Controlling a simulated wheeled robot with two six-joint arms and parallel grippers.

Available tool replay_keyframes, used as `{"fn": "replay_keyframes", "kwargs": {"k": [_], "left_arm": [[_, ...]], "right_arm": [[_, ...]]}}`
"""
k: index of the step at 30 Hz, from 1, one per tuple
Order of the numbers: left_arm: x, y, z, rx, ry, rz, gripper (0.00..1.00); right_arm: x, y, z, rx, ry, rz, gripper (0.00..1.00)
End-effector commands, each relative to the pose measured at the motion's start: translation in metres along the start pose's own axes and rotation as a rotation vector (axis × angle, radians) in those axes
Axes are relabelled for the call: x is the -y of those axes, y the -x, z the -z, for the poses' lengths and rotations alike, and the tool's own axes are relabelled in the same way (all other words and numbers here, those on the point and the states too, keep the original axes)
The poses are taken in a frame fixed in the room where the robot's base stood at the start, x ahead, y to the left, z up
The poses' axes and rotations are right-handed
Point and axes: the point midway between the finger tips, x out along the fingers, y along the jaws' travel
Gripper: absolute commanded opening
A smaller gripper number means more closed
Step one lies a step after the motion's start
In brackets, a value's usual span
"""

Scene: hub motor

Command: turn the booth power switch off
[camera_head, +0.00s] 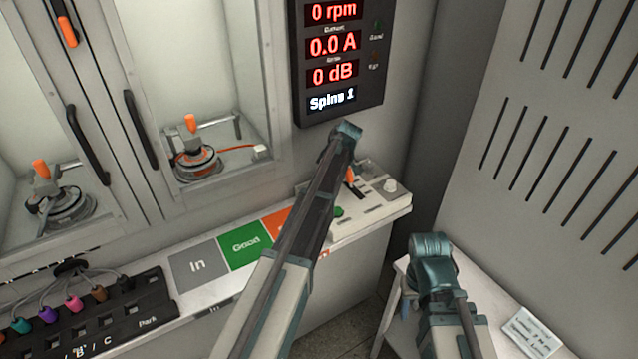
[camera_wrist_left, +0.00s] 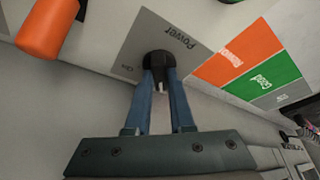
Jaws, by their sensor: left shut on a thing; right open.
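The power switch shows in the left wrist view as a black knob (camera_wrist_left: 157,58) on a grey plate (camera_wrist_left: 190,48) marked "Power", with a small "On" mark at its left. My left gripper (camera_wrist_left: 161,72) is shut on the knob, one blue finger on each side. The fingers hide part of the knob. In the head view my left arm reaches over the ledge and hides the switch and the fingertips. My right gripper (camera_head: 407,304) is low at the right, by the small white table, away from the switch; its fingers are mostly hidden.
An orange-handled lever (camera_wrist_left: 45,28) is close beside the left gripper. A control box (camera_head: 372,212) stands at the ledge's right end, under a dark display (camera_head: 340,55). Green "Good" (camera_head: 244,246) and grey "In" (camera_head: 197,267) plates lie along the ledge. A vented wall (camera_head: 560,150) is at right.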

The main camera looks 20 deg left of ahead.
Motion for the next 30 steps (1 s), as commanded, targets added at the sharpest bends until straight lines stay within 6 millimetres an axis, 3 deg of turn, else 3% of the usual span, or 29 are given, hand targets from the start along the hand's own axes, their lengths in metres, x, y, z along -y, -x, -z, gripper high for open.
{"fn": "replay_keyframes", "kwargs": {"k": [10,26,27,30], "left_arm": [[-0.0012,0.0000,-0.0006,0.002,0.110,0.045,0.00],[-0.0006,0.0000,-0.0007,0.002,0.129,0.054,0.00],[-0.0005,0.0000,-0.0007,0.003,0.129,0.054,0.26],[-0.0006,0.0000,-0.0006,0.002,0.128,0.053,0.44]], "right_arm": [[0.0000,-0.0001,0.0000,0.000,0.000,0.000,0.50],[0.0000,-0.0001,0.0000,0.000,0.000,0.000,0.50],[0.0000,-0.0001,0.0000,0.000,0.000,0.000,0.50],[0.0000,-0.0001,0.0000,0.000,0.000,0.000,0.50]]}}
